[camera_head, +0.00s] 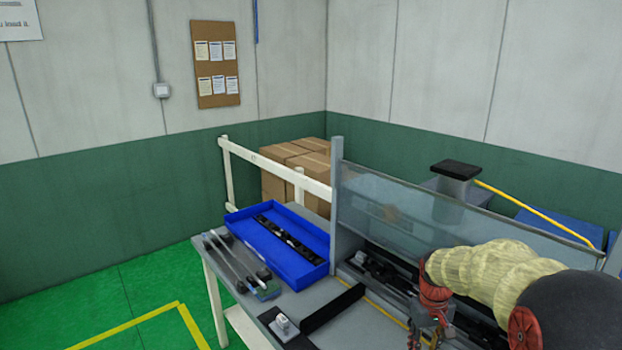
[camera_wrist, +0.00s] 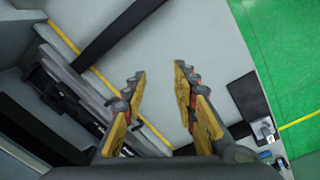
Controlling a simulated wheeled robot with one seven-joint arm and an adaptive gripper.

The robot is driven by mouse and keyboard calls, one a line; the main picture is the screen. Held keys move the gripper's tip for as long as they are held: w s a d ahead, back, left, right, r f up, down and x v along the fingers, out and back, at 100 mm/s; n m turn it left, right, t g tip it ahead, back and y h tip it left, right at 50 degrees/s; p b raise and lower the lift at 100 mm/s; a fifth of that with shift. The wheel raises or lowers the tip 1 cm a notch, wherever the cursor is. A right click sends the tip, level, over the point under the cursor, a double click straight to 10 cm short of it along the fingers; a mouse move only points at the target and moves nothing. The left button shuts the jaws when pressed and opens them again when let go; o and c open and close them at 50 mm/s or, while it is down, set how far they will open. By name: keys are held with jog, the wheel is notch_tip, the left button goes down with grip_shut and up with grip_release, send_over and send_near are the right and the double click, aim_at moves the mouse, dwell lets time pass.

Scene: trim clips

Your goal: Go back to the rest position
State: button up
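My gripper (camera_wrist: 160,98) shows in the wrist view with its two yellow-and-dark fingers apart and nothing between them. It hangs above the grey table top (camera_wrist: 205,40). In the head view my gripper (camera_head: 428,335) is at the lower right, below my arm in its pale yellow cover, and its fingertips are cut off by the lower edge.
A blue tray (camera_head: 245,237) with dark parts stands on the table, with tools (camera_head: 228,262) left of it. A black bar (camera_head: 333,308) and a small white-topped device (camera_head: 282,324) are near the front. A clear panel (camera_head: 400,215) stands behind the work area.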

jog(key=s+a+r+t+b, duration=0.2)
jog(key=s+a+r+b, duration=0.1)
jog(key=s, duration=1)
jog(key=s+a+r+m+t+b, duration=0.1)
jog(key=s+a+r+t+b, duration=0.2)
jog(key=s, duration=1)
jog(key=shift+s+a+r+y, duration=0.3)
jog(key=shift+s+a+r, duration=0.1)
jog(key=shift+a+r, duration=1.45)
